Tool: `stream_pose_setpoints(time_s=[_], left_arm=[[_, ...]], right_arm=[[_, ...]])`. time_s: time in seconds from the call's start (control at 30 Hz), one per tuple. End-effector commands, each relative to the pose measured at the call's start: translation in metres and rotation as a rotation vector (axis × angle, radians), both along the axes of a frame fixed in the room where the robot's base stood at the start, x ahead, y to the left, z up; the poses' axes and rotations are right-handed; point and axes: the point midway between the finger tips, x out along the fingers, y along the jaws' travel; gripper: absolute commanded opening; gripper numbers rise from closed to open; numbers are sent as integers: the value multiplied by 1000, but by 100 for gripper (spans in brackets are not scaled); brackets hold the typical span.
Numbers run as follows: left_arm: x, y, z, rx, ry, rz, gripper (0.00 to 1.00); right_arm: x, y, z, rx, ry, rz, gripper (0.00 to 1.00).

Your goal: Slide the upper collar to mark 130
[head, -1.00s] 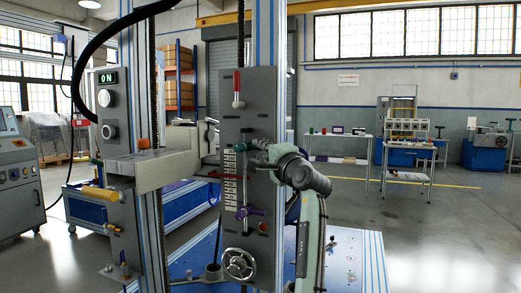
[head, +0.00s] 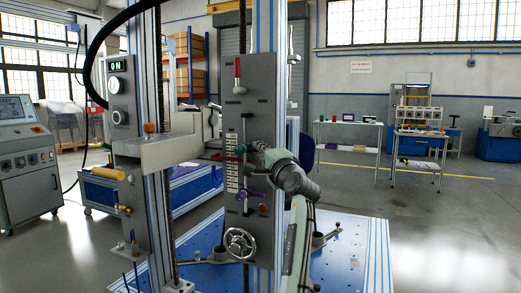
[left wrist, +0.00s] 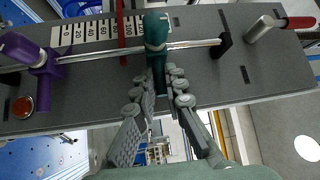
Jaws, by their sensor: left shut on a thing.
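The upper collar is teal (left wrist: 155,32) and sits on a thin rod (left wrist: 195,43) along a dark grey panel (left wrist: 235,75). My left gripper (left wrist: 160,80) is shut on its stem; it also shows in the head view (head: 257,148). The purple lower collar (left wrist: 42,62) is apart from it on the rod, below it in the head view (head: 249,194). A white number scale (left wrist: 85,31) runs beside the rod; its figures are too small to read surely. The teal collar is near the scale's upper end. A thin red pointer (left wrist: 122,35) crosses the scale just below the collar. My right gripper is not in view.
A red-handled lever (head: 237,68) is above on the panel and a handwheel (head: 240,242) below. A red button (left wrist: 22,107) is near the purple collar. A grey block (head: 155,150) juts out left of the panel.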

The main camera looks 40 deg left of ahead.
Motion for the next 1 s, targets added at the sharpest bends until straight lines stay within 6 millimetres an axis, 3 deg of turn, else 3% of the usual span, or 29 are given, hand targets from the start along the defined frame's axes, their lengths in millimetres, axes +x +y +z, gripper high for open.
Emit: stream_pose_setpoints(time_s=[0.07, 0.1, 0.27, 0.67, 1.0], left_arm=[[0, 0, 0, 0, 0, -1, 0], [0, 0, 0, 0, 0, -1, 12], [0, 0, 0, 0, 0, -1, 32], [-3, -7, -1, 1, 1, -1, 33], [-37, -63, -11, -1, 1, -2, 33]], right_arm=[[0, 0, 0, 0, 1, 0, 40], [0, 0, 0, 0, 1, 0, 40], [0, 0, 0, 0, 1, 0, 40], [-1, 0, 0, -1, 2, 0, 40], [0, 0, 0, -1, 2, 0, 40]])
